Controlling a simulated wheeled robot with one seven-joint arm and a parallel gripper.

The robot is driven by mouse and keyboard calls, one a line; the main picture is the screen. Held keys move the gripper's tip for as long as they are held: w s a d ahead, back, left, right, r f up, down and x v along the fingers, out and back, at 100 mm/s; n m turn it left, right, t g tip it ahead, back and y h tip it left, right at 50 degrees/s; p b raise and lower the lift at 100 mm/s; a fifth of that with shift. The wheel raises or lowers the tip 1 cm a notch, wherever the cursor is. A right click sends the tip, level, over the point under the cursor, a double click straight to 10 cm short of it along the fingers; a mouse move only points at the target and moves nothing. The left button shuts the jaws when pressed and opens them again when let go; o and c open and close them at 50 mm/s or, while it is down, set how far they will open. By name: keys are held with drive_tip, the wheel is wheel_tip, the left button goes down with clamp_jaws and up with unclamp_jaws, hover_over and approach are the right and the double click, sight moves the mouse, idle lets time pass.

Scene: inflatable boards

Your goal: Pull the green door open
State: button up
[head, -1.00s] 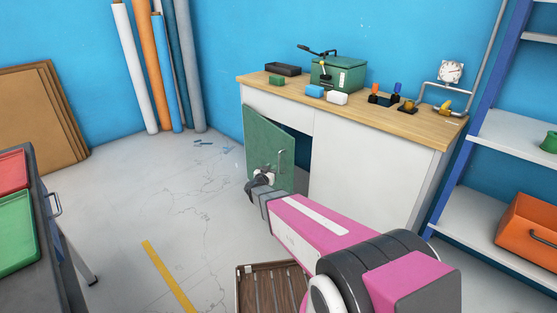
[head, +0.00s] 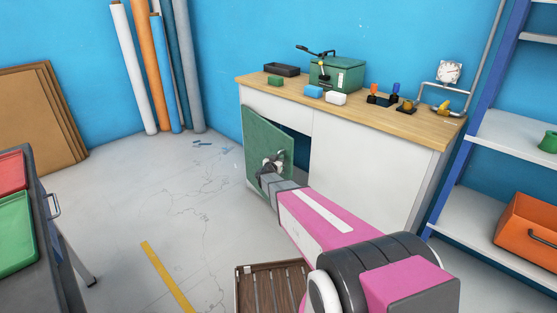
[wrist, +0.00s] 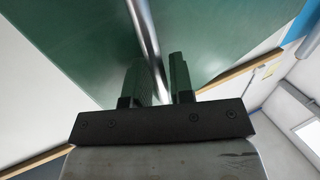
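The green door (head: 262,140) of the white cabinet stands partly open, with a dark gap along its right side. It also fills much of the wrist view (wrist: 70,45). Its metal bar handle (wrist: 145,30) is near the free right edge and shows small in the head view (head: 281,155). My gripper (head: 273,165) is at the handle, in front of the door. The palm hides the bar's near end.
The cabinet (head: 360,165) has a wooden top (head: 410,122) bearing a green box (head: 336,75) and small items. A wooden slatted crate (head: 270,288) sits on the floor below my arm. Shelves (head: 480,210) stand at right, a grey cart (head: 45,215) at left.

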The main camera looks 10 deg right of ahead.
clamp_jaws()
drive_tip(key=shift+a, duration=0.1)
